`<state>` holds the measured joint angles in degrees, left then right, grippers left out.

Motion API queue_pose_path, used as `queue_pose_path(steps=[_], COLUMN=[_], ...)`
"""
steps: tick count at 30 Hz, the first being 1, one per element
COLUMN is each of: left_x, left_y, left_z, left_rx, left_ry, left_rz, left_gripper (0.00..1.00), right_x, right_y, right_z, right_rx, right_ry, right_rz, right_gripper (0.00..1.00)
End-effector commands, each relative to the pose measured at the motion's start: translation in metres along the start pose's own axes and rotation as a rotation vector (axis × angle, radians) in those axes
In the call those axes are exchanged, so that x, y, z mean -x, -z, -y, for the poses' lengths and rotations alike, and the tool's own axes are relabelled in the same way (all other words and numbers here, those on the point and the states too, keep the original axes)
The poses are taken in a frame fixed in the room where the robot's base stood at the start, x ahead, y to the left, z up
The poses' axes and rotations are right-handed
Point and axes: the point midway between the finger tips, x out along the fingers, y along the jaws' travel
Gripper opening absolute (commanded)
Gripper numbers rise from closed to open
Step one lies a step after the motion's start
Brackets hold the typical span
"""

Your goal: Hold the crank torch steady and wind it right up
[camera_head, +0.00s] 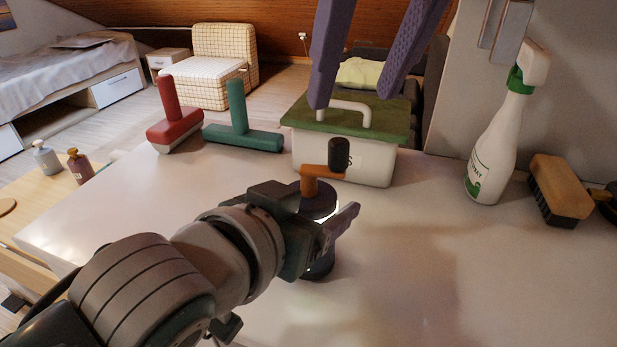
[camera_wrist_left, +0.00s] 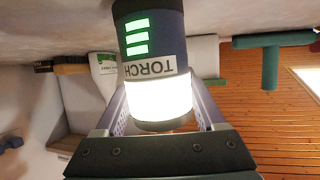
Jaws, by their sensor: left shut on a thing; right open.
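The crank torch stands upright on the white table, with a dark body (camera_head: 318,268) and a glowing band. An orange crank arm (camera_head: 312,172) on top ends in a black knob (camera_head: 340,153), pointing right. My left gripper (camera_head: 332,222) is shut around the torch's middle and partly hides it. The left wrist view shows the torch (camera_wrist_left: 150,60) upside down between the fingers, with a "TORCH" label, a bright white lamp band and three lit green bars. My right gripper (camera_head: 353,98) is open and empty above and behind the knob, its purple fingers pointing down.
A white box with a green lid (camera_head: 395,118) stands just behind the torch. A spray bottle (camera_head: 497,140) and a brush (camera_head: 560,190) are at right. The table right of the torch is clear.

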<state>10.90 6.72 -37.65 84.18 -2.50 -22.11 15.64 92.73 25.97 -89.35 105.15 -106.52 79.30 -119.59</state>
Motion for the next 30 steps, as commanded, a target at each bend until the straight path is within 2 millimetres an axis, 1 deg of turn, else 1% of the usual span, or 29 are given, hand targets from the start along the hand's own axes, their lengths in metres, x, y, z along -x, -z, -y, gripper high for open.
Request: queue_pose_path(steps=[14,15,21,22,30], left_x=[0.0,0.0,0.0,0.0,0.0014], left_y=[0.0006,0.0006,0.0004,0.0004,-0.0002], left_z=[0.0,0.0,0.0,0.0,0.0001], left_rx=[0.0,0.0,0.0,0.0,0.0], left_ry=[0.0,0.0,0.0,0.0,0.0], left_rz=[-0.002,-0.001,-0.001,-0.001,0.0], left_gripper=[0.07,0.76,0.99,1.0,1.0], right_x=[-0.0004,-0.0004,-0.0004,-0.0004,-0.0004], right_y=[0.0001,0.0001,0.0001,0.0001,0.0001], right_z=[0.0,0.0,0.0,0.0,0.0], right_rx=[0.0,0.0,0.0,0.0,0.0], right_ry=[0.0,0.0,0.0,0.0,0.0], right_rz=[0.0,0.0,0.0,0.0,0.0], right_gripper=[0.58,0.58,0.58,0.58,0.58])
